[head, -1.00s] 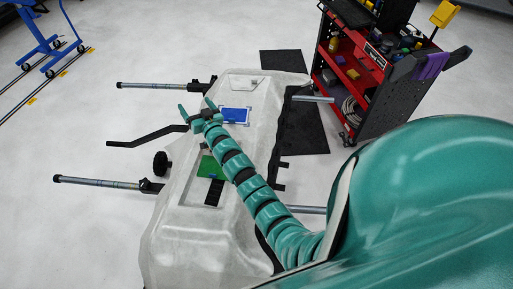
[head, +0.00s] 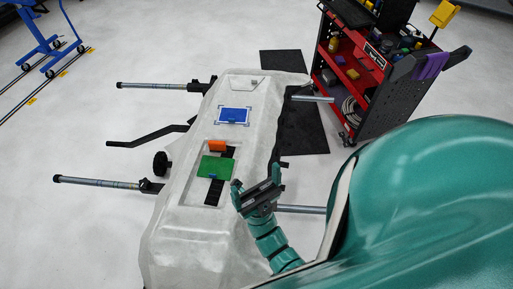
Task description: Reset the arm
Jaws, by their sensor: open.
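My gripper (head: 258,187) is open and empty, with its two teal fingers apart. It is held up near the right edge of the covered bumper (head: 175,235), close to my body. My teal arm is folded back below it. A blue sheet (head: 233,115) lies flat on the far part of the bumper, inside corner marks. A green sheet (head: 214,165) lies across the recess in the middle. An orange block (head: 217,145) stands just behind the green sheet. A small grey piece (head: 253,85) sits at the far end.
A red and black tool cart (head: 355,75) stands at the back right, with bottles and tools on it. Stand bars (head: 150,86) stick out left of the bumper. A blue wheeled frame (head: 45,45) is at the far left. The floor between is clear.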

